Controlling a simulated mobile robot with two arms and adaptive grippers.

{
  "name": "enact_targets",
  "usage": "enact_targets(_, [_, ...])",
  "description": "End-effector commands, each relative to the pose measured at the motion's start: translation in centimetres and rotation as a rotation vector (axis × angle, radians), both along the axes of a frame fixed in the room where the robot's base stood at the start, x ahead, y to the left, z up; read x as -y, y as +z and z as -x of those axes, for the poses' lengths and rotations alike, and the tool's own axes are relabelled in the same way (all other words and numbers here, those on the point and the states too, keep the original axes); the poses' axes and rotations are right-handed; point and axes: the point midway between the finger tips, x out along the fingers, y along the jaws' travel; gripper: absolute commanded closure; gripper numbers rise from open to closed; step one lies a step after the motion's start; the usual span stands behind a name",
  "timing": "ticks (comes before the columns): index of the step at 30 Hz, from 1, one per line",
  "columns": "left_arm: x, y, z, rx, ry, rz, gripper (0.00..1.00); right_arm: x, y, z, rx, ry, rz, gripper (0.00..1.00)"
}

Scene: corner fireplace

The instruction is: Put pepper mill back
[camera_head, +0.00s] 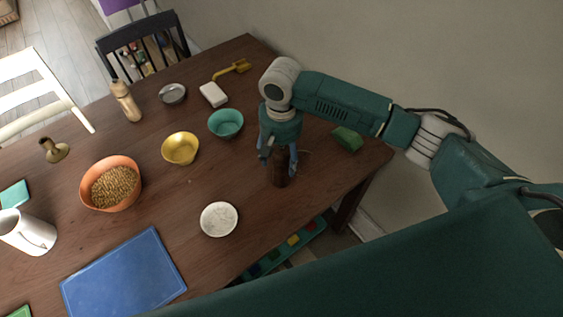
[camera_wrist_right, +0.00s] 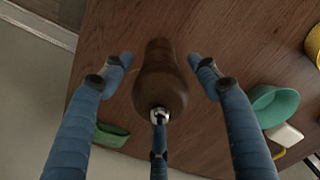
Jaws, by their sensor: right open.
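The pepper mill (camera_head: 280,176) is dark brown and stands on the wooden table near its right end, partly hidden by my right gripper (camera_head: 279,160). In the right wrist view the mill (camera_wrist_right: 160,78) shows from above, with a silver knob on top. My right gripper also shows there (camera_wrist_right: 162,68), pointing down with its blue fingers spread around the mill. Gaps show between the left and right fingers and the mill; whether the third finger touches it I cannot tell. My left gripper is out of view.
On the table (camera_head: 170,235), a white saucer (camera_head: 219,219) lies left of the mill. A teal bowl (camera_head: 225,124), yellow bowl (camera_head: 180,149) and orange bowl (camera_head: 111,184) stand farther left. A green sponge-like block (camera_head: 346,139) lies right of the gripper, near the wall.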

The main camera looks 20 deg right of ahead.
Motion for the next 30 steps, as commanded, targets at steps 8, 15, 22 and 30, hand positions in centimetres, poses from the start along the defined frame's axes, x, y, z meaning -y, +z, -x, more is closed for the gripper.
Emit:
enact_targets(8, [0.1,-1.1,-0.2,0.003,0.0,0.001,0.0,-0.1,6.0,-0.1,0.004,0.0,-0.002,0.39])
enact_targets(15, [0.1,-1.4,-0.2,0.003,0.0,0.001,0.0,0.0,9.0,0.0,0.0,-0.001,-0.001,0.39])
enact_targets(22, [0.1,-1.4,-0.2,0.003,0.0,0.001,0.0,0.0,9.5,0.0,-0.002,-0.001,-0.001,0.39])
enact_targets(30, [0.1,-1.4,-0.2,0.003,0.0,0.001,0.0,0.0,9.5,0.0,-0.001,-0.001,-0.001,0.39])
